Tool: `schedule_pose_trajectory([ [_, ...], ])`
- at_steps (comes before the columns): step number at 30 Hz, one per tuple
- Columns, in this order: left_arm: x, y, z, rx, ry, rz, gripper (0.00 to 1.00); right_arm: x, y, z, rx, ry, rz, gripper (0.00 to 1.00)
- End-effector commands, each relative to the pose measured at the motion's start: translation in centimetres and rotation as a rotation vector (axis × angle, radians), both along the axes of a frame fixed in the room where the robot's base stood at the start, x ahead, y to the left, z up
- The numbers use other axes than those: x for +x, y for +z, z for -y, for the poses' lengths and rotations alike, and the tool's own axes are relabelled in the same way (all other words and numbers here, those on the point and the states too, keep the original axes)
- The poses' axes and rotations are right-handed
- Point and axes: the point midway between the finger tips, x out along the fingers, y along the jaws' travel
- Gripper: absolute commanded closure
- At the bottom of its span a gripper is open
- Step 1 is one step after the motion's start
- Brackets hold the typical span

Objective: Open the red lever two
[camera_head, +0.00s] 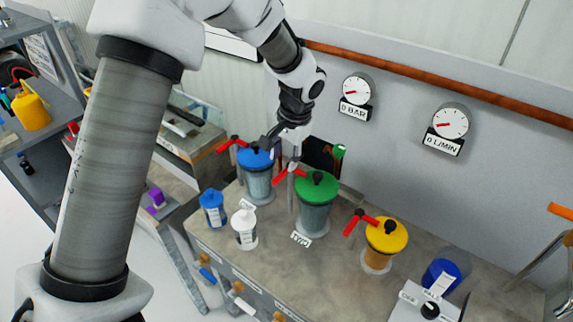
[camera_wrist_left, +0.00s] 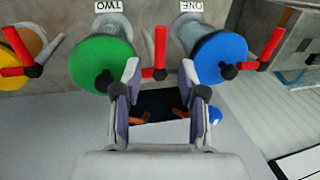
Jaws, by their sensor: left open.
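The pump labelled TWO has a green lid (camera_head: 317,185), also seen in the left wrist view (camera_wrist_left: 98,62). Its red lever (camera_head: 284,177) sticks out beside the lid; the wrist view shows this lever (camera_wrist_left: 160,48) with its lower end near the gap between my fingers. My left gripper (camera_head: 284,150) is just above this lever, pointing down. In the wrist view its fingers (camera_wrist_left: 167,82) are apart, with nothing visibly gripped. Contact with the lever cannot be told. My right gripper is in neither view.
Pump ONE has a blue lid (camera_head: 255,158) and its own red lever (camera_head: 232,144) close by. A yellow-lidded pump (camera_head: 386,236) with a red lever (camera_head: 360,220) stands to the right. Wall gauges read 0 BAR (camera_head: 357,90) and 0 L/MIN (camera_head: 450,123). Small blue (camera_head: 212,208) and white (camera_head: 244,228) containers stand in front.

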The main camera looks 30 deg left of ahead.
Motion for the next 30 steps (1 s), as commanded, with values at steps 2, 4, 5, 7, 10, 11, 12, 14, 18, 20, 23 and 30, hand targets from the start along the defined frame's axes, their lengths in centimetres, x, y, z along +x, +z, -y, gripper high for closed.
schedule_pose_trajectory([
  [2, -0.1, -1.5, -0.3, -0.002, -0.001, -0.006, 0.59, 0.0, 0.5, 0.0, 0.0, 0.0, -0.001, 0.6],
  [4, -0.1, -2.9, -0.6, -0.002, -0.001, -0.006, 0.59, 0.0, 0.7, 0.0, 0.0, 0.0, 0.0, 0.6],
  [5, -0.1, -3.4, -0.7, -0.002, -0.001, -0.005, 0.59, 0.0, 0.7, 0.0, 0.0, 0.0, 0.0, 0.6],
  [7, 0.0, -4.5, -0.9, -0.002, 0.0, -0.004, 0.59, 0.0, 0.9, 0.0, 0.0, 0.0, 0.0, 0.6],
  [10, 0.0, -5.4, -1.0, -0.002, 0.0, -0.003, 0.59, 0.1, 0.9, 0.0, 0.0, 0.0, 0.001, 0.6],
  [11, 0.0, -5.5, -1.1, -0.002, 0.0, -0.002, 0.59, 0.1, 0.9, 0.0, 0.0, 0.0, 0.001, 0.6],
  [12, 0.0, -5.6, -1.1, -0.002, 0.0, -0.001, 0.59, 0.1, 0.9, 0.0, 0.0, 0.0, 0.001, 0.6],
  [14, 0.0, -5.6, -1.1, -0.002, 0.0, -0.001, 0.59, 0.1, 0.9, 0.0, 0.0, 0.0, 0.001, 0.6],
  [18, 0.0, -5.6, -1.1, -0.001, 0.0, -0.001, 0.69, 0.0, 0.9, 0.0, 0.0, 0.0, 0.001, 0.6],
  [20, 0.0, -5.6, -1.1, -0.001, -0.001, -0.001, 0.91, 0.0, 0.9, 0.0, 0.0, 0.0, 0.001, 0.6],
  [23, 0.0, -5.6, -1.1, -0.002, -0.001, -0.001, 1.0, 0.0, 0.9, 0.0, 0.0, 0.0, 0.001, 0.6],
  [30, 0.0, -5.7, -1.1, -0.002, -0.006, 0.0, 1.0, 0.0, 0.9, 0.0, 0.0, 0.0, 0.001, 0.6],
])
